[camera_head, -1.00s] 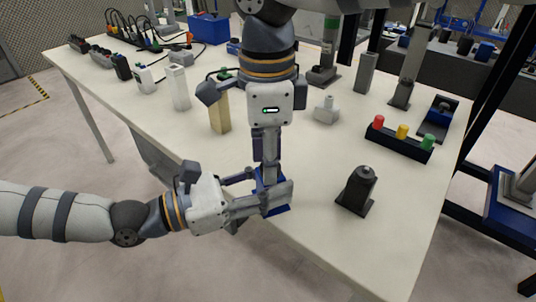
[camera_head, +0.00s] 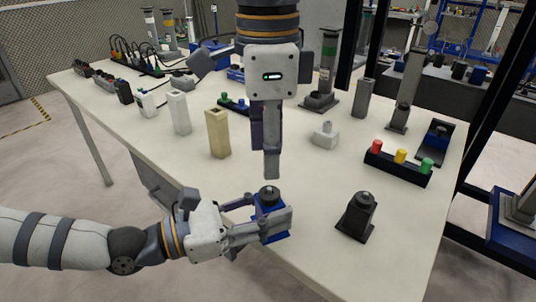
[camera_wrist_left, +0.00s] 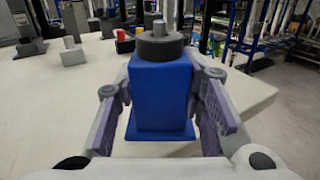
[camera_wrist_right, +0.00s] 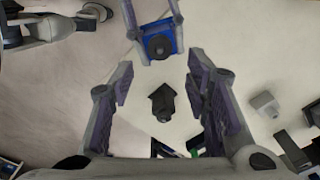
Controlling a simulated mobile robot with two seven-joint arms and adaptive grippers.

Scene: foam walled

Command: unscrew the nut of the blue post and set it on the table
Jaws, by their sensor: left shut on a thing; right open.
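The blue post (camera_head: 270,208) stands near the front edge of the table, with a dark round nut (camera_head: 269,193) on top. In the left wrist view the blue post (camera_wrist_left: 160,95) is between the fingers, and the nut (camera_wrist_left: 160,46) sits around a grey stud. My left gripper (camera_head: 268,217) is shut on the blue post from the side. My right gripper (camera_head: 271,176) points down above the nut, apart from it, open and empty. In the right wrist view the post and nut (camera_wrist_right: 160,46) lie beyond the open fingers (camera_wrist_right: 162,82).
A tan block (camera_head: 217,134) and a grey part (camera_head: 325,135) stand farther back.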

